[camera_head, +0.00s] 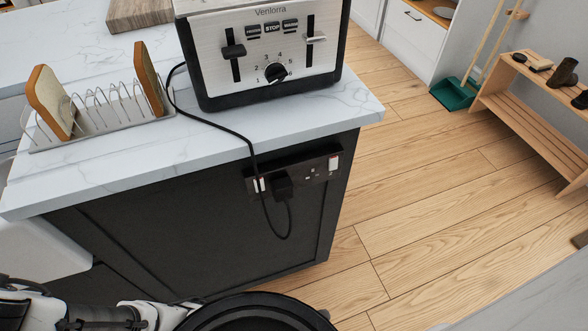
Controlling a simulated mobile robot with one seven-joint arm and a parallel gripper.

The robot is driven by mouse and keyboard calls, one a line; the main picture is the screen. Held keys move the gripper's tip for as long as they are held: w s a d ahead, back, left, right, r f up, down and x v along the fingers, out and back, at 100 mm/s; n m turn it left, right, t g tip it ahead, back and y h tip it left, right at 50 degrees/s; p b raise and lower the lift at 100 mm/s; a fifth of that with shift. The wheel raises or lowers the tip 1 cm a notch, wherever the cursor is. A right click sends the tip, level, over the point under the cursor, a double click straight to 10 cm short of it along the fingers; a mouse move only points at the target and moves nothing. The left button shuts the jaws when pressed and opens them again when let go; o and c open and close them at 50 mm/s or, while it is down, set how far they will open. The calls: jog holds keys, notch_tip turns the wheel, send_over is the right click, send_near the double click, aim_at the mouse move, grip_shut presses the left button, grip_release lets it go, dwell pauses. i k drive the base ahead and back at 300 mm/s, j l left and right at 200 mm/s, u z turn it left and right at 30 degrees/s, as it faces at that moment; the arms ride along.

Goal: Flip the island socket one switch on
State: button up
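The island socket (310,173) is a dark double outlet plate on the end panel of the dark island, just below the worktop edge. It has a white rocker switch at its left end (260,185) and another white rocker switch at its right end (334,162). A black plug (282,186) sits in the left outlet. The right outlet is empty. Which way each rocker is tipped is too small to tell. Parts of my arm show along the bottom left edge, below and apart from the socket. My gripper is not clearly visible.
The plug's black cord (228,130) hangs in a loop below the socket and runs up to the toaster (264,50). A toast rack (100,118) with bread stands on the marble worktop (330,108). Wooden floor (400,210) right of the island is clear. A wooden bench (540,125) stands beyond.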

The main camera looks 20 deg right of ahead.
aim_at(262, 181)
jog(key=k+j+z, duration=0.5)
jog(key=k+z, duration=0.25)
jog(key=k+l+z, duration=0.25)
jog(key=z, duration=0.15)
